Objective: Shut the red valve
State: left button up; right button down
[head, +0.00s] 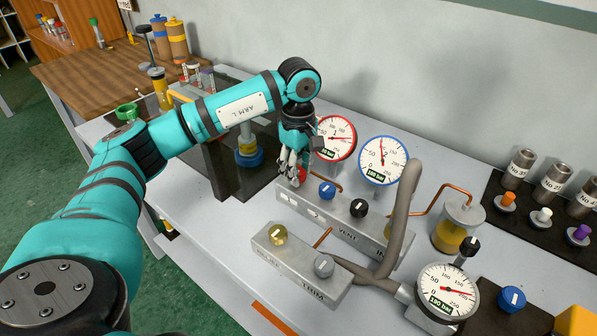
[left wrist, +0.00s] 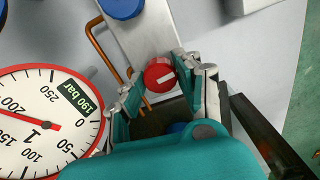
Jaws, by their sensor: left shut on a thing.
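The red valve (head: 303,174) is a round red knob at the far left end of the grey valve block (head: 345,222) marked VENT. In the left wrist view the red valve (left wrist: 160,75) shows a white pointer line lying at a slant. My left gripper (head: 297,170) reaches down onto it from above and hides most of it in the head view. In the left wrist view my left gripper (left wrist: 158,82) has a finger on either side of the knob and is shut on it. My right gripper is in neither view.
A red-rimmed gauge (head: 337,137) stands close behind the gripper, with a blue-rimmed gauge (head: 383,161) beside it. Blue (head: 327,190) and black (head: 358,208) knobs sit along the same block. A thick grey hose (head: 402,215) arches over its right end.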

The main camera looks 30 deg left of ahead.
pick_arm(q)
jog(key=shift+m, duration=0.5)
jog(key=shift+w+r, duration=0.1)
jog(key=o, duration=1.1)
jog(key=shift+o, duration=0.2)
notch_tip(320, 180, up, 12)
